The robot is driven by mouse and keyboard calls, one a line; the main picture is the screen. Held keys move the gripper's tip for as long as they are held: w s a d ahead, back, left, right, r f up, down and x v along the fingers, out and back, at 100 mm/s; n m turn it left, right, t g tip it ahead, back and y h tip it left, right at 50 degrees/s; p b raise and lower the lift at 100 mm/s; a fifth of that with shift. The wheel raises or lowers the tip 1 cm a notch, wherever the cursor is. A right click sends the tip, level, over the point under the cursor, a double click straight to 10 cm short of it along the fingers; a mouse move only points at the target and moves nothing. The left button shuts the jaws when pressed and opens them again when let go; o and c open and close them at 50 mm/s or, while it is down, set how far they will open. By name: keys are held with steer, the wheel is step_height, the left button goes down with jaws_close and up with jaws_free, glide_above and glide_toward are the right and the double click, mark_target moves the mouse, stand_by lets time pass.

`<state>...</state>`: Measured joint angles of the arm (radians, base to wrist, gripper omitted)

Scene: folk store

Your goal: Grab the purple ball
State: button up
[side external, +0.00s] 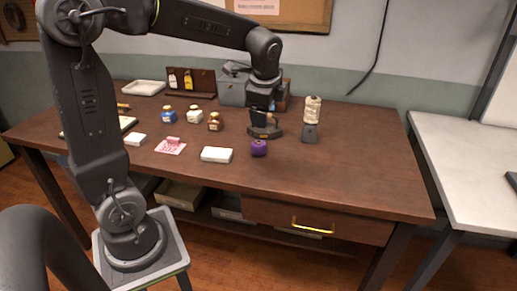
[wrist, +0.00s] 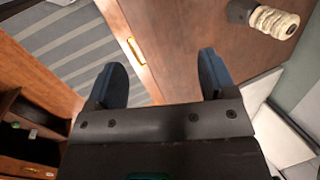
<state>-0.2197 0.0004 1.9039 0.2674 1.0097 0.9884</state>
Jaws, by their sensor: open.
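The purple ball (side external: 259,149) sits on the brown wooden table (side external: 340,170) near its front edge in the side view. My gripper (side external: 265,133) hangs just behind and above it in that picture; the exact gap is hard to judge. In the wrist view my gripper (wrist: 163,72) shows two dark blue fingers spread wide apart with nothing between them. The ball is not visible in the wrist view.
A spool on a grey base (side external: 311,120) stands to the right of my gripper. A white box (side external: 217,155) lies left of the ball. Several small jars (side external: 194,116) and a pink card (side external: 171,146) are farther left. The table's right side is clear.

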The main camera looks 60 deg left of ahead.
steer(key=w+a+f+m+g+y, duration=0.1)
steer(key=w+a+f+m+g, duration=0.2)
steer(key=w+a+f+m, duration=0.6)
steer(key=n, duration=0.2)
glide_above(259, 142)
steer(key=d, duration=0.2)
steer(key=f, duration=0.6)
steer(key=shift+s+a+f, duration=0.2)
steer(key=shift+a+f, duration=0.05)
steer(key=shift+f, duration=0.1)
steer(key=shift+w+d+x, duration=0.15)
steer(key=shift+d+x, duration=0.05)
steer(key=shift+x, duration=1.2)
steer(key=shift+w+d+x, duration=0.15)
steer(key=shift+x, duration=1.3)
steer(key=shift+f, duration=0.15)
steer(key=shift+c, duration=0.2)
steer(key=c, duration=0.7)
